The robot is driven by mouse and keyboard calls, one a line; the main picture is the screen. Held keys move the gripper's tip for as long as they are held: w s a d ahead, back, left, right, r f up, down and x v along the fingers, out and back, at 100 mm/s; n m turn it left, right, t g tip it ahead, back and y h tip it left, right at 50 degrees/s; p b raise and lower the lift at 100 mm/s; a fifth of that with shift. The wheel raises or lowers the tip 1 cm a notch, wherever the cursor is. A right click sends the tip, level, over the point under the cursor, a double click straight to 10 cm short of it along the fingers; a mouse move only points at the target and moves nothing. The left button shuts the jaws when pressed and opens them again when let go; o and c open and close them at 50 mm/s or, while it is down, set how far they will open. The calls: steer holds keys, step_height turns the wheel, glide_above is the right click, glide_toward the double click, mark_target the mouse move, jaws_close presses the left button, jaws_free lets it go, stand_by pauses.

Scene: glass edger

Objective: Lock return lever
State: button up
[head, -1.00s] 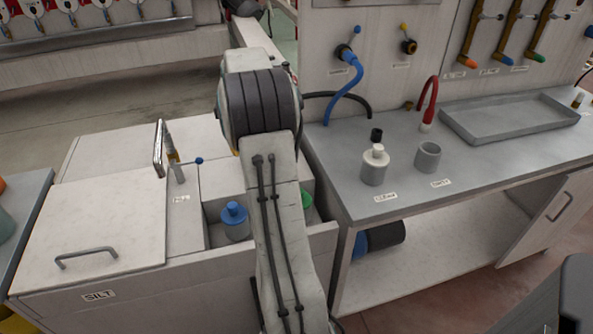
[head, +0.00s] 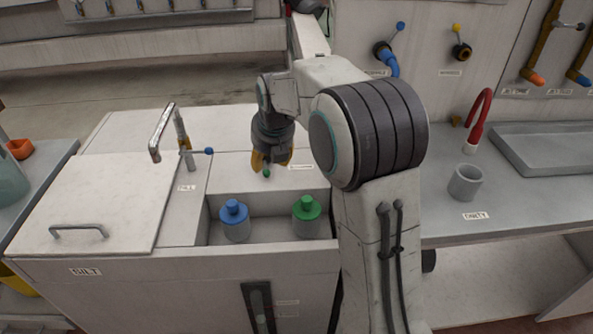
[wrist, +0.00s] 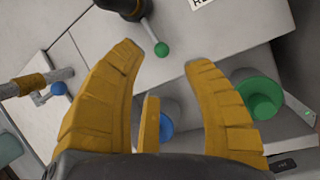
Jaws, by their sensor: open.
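A lever with a green ball knob (head: 267,174) shows just under my gripper (head: 270,160), on the top of the white tank by a label too small to read. In the wrist view the green ball (wrist: 162,48) sits at the end of a thin rod from a dark base, and lies in the picture between the fingertips of my gripper (wrist: 162,56). My yellow fingers are spread wide and hold nothing. I cannot tell whether they are level with the knob or above it. In the head view, the gripper hides most of the lever.
A blue-ball lever (head: 209,151) stands by a spout, left of my gripper. A blue-capped bottle (head: 234,221) and a green-capped bottle (head: 307,216) stand in the front recess. A bench with a grey cup (head: 465,183) is at right.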

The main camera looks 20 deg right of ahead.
mark_target(266, 171)
steer(key=shift+s+f+n, duration=0.2)
steer(key=shift+n, duration=0.4)
steer(key=shift+w+f, duration=0.1)
steer(key=shift+f, duration=0.2)
steer(key=shift+b+x, duration=0.55)
steer(key=shift+x, duration=2.7)
steer(key=shift+o, duration=0.3)
steer(key=shift+a, duration=0.1)
jaws_close()
